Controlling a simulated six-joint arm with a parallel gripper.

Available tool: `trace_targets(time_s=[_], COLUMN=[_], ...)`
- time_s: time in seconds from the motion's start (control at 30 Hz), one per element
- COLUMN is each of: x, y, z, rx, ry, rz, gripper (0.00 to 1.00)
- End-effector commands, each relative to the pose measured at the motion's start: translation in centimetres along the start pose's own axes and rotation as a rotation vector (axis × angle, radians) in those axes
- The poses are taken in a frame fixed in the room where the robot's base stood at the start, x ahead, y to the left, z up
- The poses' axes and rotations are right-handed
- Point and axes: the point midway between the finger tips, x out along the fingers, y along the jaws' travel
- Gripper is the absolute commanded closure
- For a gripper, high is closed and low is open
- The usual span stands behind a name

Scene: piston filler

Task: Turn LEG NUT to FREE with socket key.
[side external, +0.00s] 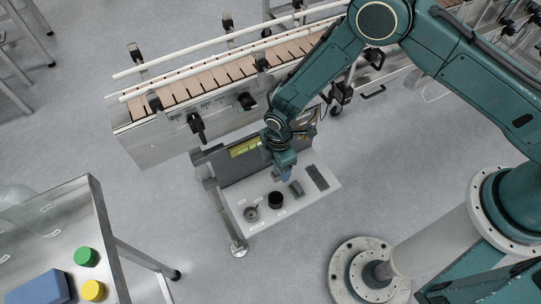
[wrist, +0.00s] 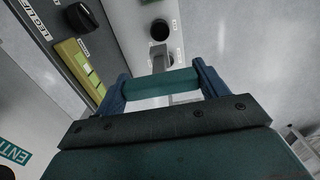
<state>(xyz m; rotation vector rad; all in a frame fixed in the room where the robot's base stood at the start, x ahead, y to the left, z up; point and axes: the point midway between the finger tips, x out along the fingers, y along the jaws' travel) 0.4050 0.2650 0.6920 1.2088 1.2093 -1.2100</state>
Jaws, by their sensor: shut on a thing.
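My gripper (side external: 286,172) points down over the back of the white ledge panel (side external: 318,203). In the wrist view its blue fingers (wrist: 163,84) are shut on the ends of a teal bar (wrist: 160,86). I cannot tell whether this bar is the socket key's handle. A grey upright piece (wrist: 158,56) shows just beyond the bar, which hides its lower part. A round grey ring-like fitting (side external: 250,214) and a black round cap (side external: 275,198) sit on the panel, left of my gripper in the side view. The labels are too small to identify the leg nut.
A grey block (side external: 296,188) and a dark slotted strip (side external: 317,177) lie on the panel near my gripper. A grey upright wall with a yellow-green gauge (wrist: 80,66) and black knob (wrist: 82,17) stands behind. The conveyor (side external: 215,78) runs beyond it.

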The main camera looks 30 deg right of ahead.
Motion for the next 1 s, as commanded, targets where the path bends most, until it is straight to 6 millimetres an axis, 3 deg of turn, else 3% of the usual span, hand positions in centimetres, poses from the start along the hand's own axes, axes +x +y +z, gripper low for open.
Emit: trace_targets(time_s=[0.37, 0.57, 1.0], x=[0.1, 1.1, 7.4], y=[0.1, 0.3, 0.8], z=[-0.1, -1.0, -6.3], rx=[-0.004, -0.044, -0.303], ry=[0.001, 0.000, 0.000], rz=[0.001, 0.001, 0.001], gripper=[0.50, 0.50, 0.50])
